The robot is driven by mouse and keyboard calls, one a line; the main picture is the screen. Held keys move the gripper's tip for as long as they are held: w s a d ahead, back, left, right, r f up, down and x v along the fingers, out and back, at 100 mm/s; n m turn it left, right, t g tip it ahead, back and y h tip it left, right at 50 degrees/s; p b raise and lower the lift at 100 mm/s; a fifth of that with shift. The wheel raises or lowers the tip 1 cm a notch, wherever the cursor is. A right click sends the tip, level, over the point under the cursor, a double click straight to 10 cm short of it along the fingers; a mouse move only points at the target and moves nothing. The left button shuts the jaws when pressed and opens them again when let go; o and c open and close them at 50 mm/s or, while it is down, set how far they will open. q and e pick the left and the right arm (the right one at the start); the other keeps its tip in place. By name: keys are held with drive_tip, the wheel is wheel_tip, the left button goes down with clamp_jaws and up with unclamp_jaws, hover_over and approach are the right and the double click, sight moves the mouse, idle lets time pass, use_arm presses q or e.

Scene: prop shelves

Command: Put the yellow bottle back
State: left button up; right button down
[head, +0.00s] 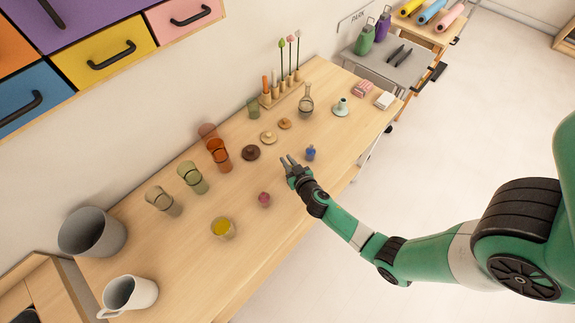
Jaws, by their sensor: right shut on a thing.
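I cannot tell whether the held thing touches the table. A clear glass bowl with yellow contents (222,228) stands apart, nearer the front left. My left gripper is not in view.
The front strip is mostly clear.

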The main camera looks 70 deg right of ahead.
drive_tip(key=shift+f, duration=0.7)
drive_tip(key=shift+s, duration=0.1)
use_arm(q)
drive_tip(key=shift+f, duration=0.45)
use_arm(e)
drive_tip(key=shift+r, duration=0.1)
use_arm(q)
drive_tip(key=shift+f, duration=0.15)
use_arm(e)
drive_tip(key=c, duration=0.8)
unclamp_jaws()
drive_tip(key=shift+c, duration=0.2)
